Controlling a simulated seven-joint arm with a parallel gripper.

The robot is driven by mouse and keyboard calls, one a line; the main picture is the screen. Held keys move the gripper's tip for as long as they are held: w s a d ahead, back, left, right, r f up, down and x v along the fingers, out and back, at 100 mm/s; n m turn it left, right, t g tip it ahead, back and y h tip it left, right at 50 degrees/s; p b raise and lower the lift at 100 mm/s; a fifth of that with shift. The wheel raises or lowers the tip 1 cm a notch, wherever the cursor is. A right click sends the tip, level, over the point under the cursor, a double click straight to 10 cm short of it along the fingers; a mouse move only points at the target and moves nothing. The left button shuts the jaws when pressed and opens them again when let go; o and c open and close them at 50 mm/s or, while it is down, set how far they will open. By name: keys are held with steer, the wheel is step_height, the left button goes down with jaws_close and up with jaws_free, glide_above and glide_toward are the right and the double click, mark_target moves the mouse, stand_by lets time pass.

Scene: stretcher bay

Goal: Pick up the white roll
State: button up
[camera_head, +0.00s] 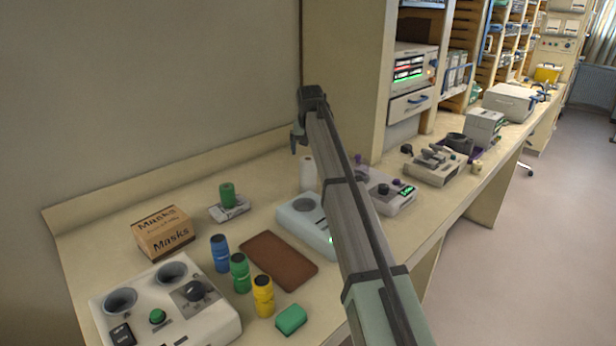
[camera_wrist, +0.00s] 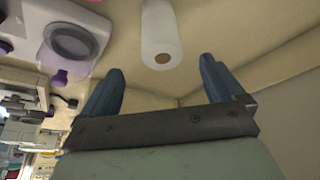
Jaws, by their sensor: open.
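The white roll (camera_head: 307,173) stands upright on the bench near the back wall, partly hidden by my arm in the head view. In the wrist view the white roll (camera_wrist: 161,38) shows at the top centre, with its brown core end facing the camera. My gripper (camera_head: 297,140) is above the bench, up and slightly left of the roll in the head view. In the wrist view my gripper's (camera_wrist: 158,82) two blue fingers are spread apart. The roll appears beyond the fingertips, apart from them, with nothing between the fingers.
A pale device (camera_head: 300,215) sits close in front of the roll, and another device (camera_head: 390,190) stands to its right. The back wall is close behind.

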mark_target(308, 166)
steer(key=x, duration=1)
steer(key=shift+w+a+f, duration=0.1)
steer(key=shift+w+f, duration=0.05)
steer(key=shift+c, duration=0.2)
steer(key=c, duration=1.2)
